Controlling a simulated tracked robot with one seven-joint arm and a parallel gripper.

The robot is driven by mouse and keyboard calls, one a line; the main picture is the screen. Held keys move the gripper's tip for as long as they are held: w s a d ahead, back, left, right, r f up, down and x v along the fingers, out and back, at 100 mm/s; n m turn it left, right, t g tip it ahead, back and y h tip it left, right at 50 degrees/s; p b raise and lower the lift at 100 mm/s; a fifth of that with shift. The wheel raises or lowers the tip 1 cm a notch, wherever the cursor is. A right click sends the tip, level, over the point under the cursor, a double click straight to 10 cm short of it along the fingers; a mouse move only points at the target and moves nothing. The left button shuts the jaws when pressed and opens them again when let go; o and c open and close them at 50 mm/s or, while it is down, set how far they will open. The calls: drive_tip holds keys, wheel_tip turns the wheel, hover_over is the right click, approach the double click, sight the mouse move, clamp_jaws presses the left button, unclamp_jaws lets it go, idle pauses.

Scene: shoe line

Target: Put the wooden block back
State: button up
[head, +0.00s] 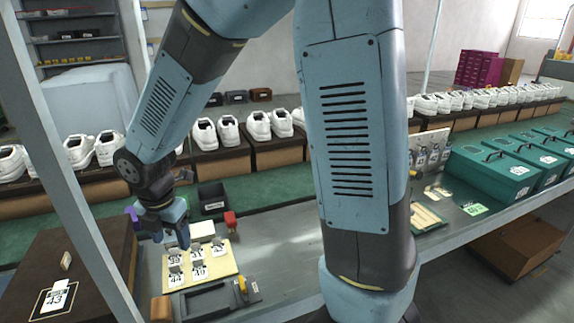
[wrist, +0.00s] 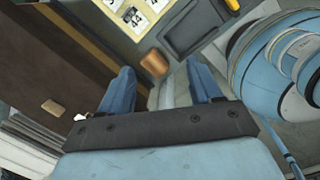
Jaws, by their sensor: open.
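A brown wooden block (head: 161,308) stands at the near left corner of the grey worktable, beside a dark tray. In the wrist view the brown block (wrist: 154,63) shows beyond and between my fingertips, with nothing gripping it. A smaller tan block (head: 66,260) lies on the dark brown surface at the left, near a label marked 43; it also shows in the wrist view (wrist: 50,107). I cannot tell which block the task means. My gripper (head: 168,232) is open and empty, above the left part of the table near the number-card board; its fingers also show in the wrist view (wrist: 160,76).
The cream board (head: 222,265) holds several number cards. The dark tray (head: 205,303) with a yellow part lies in front of it. A red item (head: 230,221) and a black bin (head: 211,198) stand behind. Green boxes (head: 490,172) stand at the right. A grey post crosses the left.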

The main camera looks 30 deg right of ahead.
drive_tip(key=s+d+r+m+t, duration=0.2)
drive_tip(key=s+d+r+m, duration=0.1)
drive_tip(key=d+r+m, duration=1)
drive_tip(key=s+d+r+m+t, duration=0.2)
drive_tip(key=s+d+r+m, duration=0.4)
drive_tip(key=s+d+m, duration=0.4)
drive_tip(key=shift+d+m, duration=0.4)
drive_tip(key=shift+m, duration=2.2)
drive_tip(key=shift+s+r, duration=0.1)
